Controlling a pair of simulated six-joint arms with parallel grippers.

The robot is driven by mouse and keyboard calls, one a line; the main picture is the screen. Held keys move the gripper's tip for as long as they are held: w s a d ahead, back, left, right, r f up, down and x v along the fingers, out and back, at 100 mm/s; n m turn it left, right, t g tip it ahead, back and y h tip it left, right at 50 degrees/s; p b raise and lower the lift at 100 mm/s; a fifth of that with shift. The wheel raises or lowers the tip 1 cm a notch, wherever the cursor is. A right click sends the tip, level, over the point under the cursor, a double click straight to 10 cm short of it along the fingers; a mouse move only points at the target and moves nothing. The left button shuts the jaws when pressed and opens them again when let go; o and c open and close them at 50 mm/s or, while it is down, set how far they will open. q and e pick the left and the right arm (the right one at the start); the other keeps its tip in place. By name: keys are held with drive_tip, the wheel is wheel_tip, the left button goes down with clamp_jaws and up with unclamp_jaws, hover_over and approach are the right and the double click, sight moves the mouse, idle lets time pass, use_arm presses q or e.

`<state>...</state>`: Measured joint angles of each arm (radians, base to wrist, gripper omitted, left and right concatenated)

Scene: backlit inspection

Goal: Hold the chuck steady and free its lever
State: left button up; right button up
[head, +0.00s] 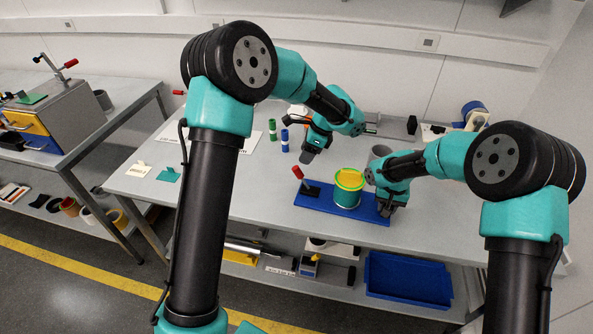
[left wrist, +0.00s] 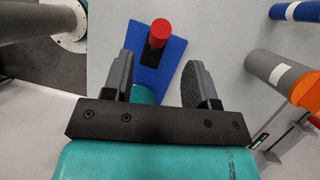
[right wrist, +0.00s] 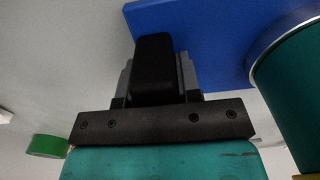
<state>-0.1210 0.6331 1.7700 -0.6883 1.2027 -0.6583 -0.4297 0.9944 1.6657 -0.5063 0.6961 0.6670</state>
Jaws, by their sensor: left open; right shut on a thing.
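The chuck has a flat blue base (head: 327,204) on the table. Its lever with a red grip (head: 298,172) stands tilted at the left end, by a black patch. My left gripper (head: 310,155) is open above and behind the lever; in the left wrist view the red grip (left wrist: 158,33) shows ahead, between the finger lines, untouched. My right gripper (head: 386,212) is at the base's right end. In the right wrist view it is shut on a black block (right wrist: 153,68) at the blue base (right wrist: 200,25). In the head view my gripper hides that block.
A teal can (head: 347,192) with a yellow top appears to stand on the base, close beside my right gripper. Small blue (head: 284,140) and green (head: 272,130) cylinders stand behind to the left.

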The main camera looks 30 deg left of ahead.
sight(296, 170)
use_arm(q)
drive_tip(key=x, duration=0.8)
drive_tip(key=shift+f, duration=0.1)
drive_tip(key=shift+c, duration=0.3)
clamp_jaws()
